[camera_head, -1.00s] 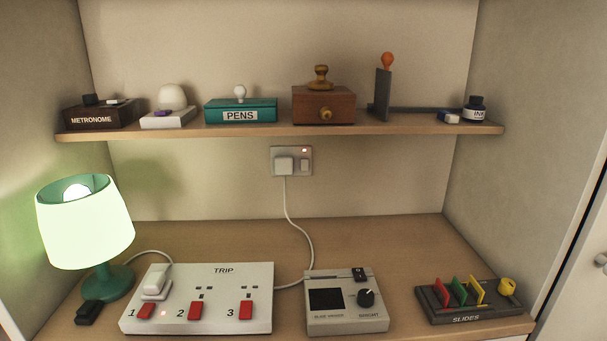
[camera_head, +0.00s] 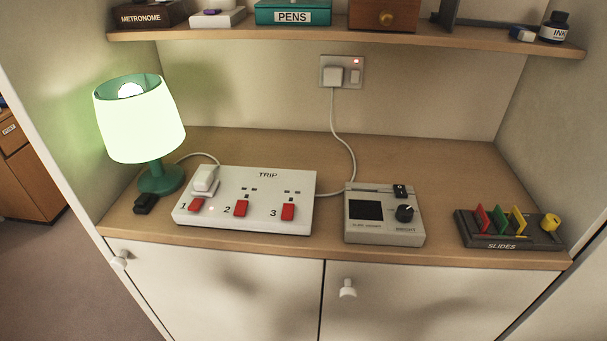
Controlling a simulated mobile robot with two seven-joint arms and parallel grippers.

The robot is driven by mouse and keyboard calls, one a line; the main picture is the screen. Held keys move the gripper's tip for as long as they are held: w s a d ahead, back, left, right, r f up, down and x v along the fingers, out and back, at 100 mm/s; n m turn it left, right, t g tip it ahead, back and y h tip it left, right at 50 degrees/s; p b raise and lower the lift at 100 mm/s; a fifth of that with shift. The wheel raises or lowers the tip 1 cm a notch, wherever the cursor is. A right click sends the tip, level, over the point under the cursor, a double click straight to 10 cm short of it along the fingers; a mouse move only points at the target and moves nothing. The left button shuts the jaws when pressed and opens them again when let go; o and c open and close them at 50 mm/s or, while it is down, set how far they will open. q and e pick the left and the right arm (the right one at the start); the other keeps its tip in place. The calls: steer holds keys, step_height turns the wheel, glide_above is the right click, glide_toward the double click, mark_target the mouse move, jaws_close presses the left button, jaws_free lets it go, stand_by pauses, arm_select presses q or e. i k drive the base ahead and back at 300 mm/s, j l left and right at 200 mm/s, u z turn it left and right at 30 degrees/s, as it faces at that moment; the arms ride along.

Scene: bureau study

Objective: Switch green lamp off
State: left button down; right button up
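The green lamp (camera_head: 140,118) stands at the left end of the desk top and is lit, with a glowing pale shade and a green base (camera_head: 161,180). A small black block (camera_head: 145,203), perhaps a switch, lies in front of the base. A white cord runs from behind the lamp to a white plug (camera_head: 205,179) at position 1 of the white TRIP strip (camera_head: 294,187). The strip has red switches 1 (camera_head: 196,205), 2 (camera_head: 240,209) and 3 (camera_head: 288,212). Neither gripper shows.
A wall socket (camera_head: 342,72) shows a red light and a plugged white cord. A grey viewer box (camera_head: 384,228) and a SLIDES rack (camera_head: 510,243) stand to the right. The shelf (camera_head: 340,39) above holds several objects. Cupboard doors (camera_head: 225,285) are below.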

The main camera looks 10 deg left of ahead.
mark_target(143, 197)
steer(key=u, duration=1.3)
